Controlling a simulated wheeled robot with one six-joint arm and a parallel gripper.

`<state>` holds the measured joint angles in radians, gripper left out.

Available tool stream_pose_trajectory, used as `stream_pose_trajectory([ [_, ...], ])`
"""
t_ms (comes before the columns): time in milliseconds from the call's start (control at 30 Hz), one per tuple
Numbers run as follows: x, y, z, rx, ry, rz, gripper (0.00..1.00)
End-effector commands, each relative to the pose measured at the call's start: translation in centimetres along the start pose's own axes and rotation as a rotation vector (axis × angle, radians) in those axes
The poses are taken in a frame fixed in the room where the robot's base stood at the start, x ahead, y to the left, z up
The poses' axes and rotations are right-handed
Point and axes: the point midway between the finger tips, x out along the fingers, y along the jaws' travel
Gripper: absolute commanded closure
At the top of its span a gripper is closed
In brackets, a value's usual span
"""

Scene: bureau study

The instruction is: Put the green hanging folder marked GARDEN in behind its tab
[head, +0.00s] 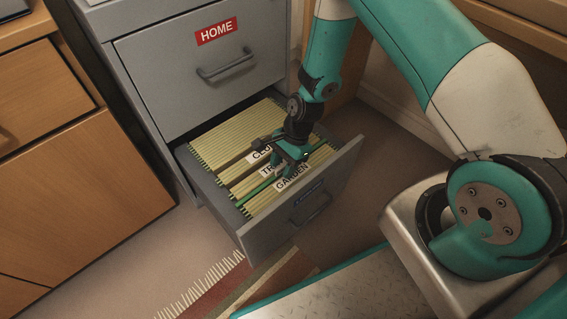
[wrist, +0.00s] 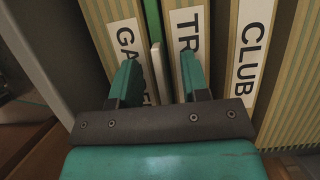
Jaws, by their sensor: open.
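The green hanging folder (head: 255,190) is in the open lower drawer (head: 262,236), among the pale yellow folders. It shows as a thin green edge, in line with the row, between the GARDEN tab (head: 292,178) and the tab starting TR (head: 267,170). In the wrist view the green folder (wrist: 152,18) lies between the same two tabs, with a pale strip below it. My gripper (head: 284,163) is open over the row. In the wrist view its fingers (wrist: 158,78) stand apart on either side of the folder's line. The folder's lower part is hidden.
A CLUB tab (wrist: 250,50) stands beyond the TR tab. The closed upper drawer (head: 205,50) is marked HOME. A wooden cabinet (head: 85,190) stands at left, and a fringed rug (head: 215,290) lies below the open drawer.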

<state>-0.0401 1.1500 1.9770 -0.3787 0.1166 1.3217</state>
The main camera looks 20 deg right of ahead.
Motion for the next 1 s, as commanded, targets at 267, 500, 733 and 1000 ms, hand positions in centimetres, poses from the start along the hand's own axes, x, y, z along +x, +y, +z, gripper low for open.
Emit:
stream_pose_trajectory([
  [267,-2.2,0.0,0.1,0.001,0.0,-0.002,0.58],
  [500,-8.3,-0.1,0.2,0.001,0.001,-0.004,0.58],
  [733,-13.8,-0.1,0.1,0.001,0.001,-0.003,0.58],
  [1000,-17.1,0.0,0.0,0.0,0.0,-0.001,0.58],
])
